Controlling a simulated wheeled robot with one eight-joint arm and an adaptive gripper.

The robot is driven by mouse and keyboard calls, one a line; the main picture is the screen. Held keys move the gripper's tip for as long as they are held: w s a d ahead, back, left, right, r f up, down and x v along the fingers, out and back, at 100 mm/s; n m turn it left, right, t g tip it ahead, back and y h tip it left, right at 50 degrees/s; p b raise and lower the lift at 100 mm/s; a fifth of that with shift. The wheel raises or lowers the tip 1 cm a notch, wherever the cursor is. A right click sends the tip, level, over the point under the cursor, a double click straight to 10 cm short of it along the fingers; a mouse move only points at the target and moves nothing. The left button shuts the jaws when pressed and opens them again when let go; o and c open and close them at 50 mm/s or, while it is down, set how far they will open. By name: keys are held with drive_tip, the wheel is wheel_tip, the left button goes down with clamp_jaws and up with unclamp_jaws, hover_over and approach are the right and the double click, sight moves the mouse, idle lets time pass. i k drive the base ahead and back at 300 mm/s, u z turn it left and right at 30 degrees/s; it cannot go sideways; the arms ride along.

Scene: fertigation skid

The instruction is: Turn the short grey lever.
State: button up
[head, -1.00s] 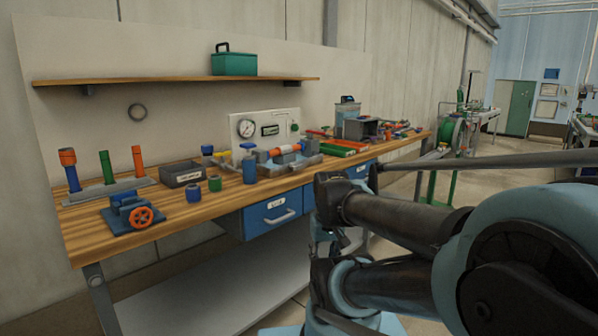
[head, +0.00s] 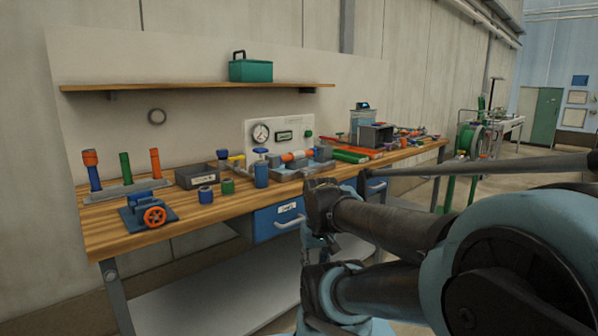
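I cannot make out a short grey lever in the head view. The workbench (head: 200,213) carries several small fittings, too small to tell whether one bears the lever. Among them are a blue upright fitting (head: 261,172), a yellow fitting (head: 237,158) and a grey clamp-like block with an orange pipe piece (head: 297,156). A blue device with an orange handwheel (head: 154,215) sits at the bench's near left. My arm fills the lower right, and my gripper is not in view.
A panel with a gauge (head: 261,133) stands at the back of the bench. A green toolbox (head: 250,69) sits on the shelf (head: 190,88). Further back right are a green hose reel (head: 470,140) and a green door (head: 540,114). Some floor shows at right.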

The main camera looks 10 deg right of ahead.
sight(305, 173)
drive_tip(key=u, duration=2.05)
drive_tip(key=k, duration=1.1)
drive_tip(key=z, duration=2.15)
drive_tip(key=i, duration=1)
